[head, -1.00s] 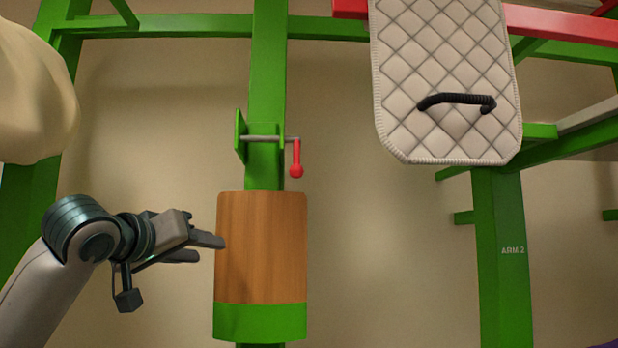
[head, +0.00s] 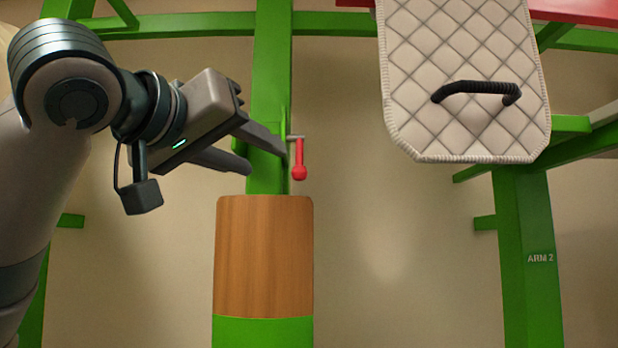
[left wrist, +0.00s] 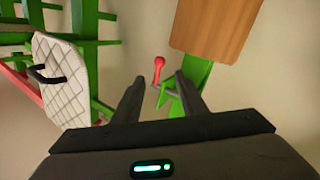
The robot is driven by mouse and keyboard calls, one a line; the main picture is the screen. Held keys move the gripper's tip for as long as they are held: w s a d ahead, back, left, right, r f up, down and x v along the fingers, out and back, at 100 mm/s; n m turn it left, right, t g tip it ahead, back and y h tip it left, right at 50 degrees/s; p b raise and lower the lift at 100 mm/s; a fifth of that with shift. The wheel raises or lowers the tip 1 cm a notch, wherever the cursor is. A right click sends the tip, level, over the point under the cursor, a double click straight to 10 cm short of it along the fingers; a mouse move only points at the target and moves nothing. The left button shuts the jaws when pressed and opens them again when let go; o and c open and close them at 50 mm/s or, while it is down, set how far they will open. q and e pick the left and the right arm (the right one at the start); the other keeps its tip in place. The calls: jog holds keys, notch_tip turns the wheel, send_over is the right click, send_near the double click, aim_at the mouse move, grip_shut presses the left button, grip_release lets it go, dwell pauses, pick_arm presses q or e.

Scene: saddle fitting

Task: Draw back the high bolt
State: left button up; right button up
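The high bolt has a red handle (head: 299,160) that hangs down from a thin grey rod (head: 294,137) on the green post. In the head view, my left gripper (head: 266,155) is open, just left of the handle and in front of the post, and hides most of the rod and its bracket. In the left wrist view, the red handle (left wrist: 158,70) shows beyond and between the two spread fingers (left wrist: 157,92), with nothing held. The green bracket (left wrist: 185,95) is partly hidden by one finger. My right gripper is not in view.
A wooden block (head: 263,255) with a green base stands on the post below the bolt. A quilted white pad (head: 460,80) with a black handle (head: 475,88) hangs at the right. A green post marked ARM 2 (head: 525,240) stands farther right. Bare wall lies between.

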aim_at(296, 170)
pick_arm(q)
jog(key=p+x, duration=0.4)
jog(key=x, duration=0.7)
jog(key=shift+w+d+r, duration=0.1)
jog(key=shift+w, duration=0.1)
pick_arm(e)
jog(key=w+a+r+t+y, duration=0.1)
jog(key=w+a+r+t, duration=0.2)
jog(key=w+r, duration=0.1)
pick_arm(q)
jog(key=p+x, duration=0.2)
jog(key=x, duration=0.4)
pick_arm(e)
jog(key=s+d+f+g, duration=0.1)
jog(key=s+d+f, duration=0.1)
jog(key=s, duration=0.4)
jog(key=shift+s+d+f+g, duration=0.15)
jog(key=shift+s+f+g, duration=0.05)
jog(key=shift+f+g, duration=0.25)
pick_arm(q)
jog(key=shift+c, duration=0.6)
grip_shut()
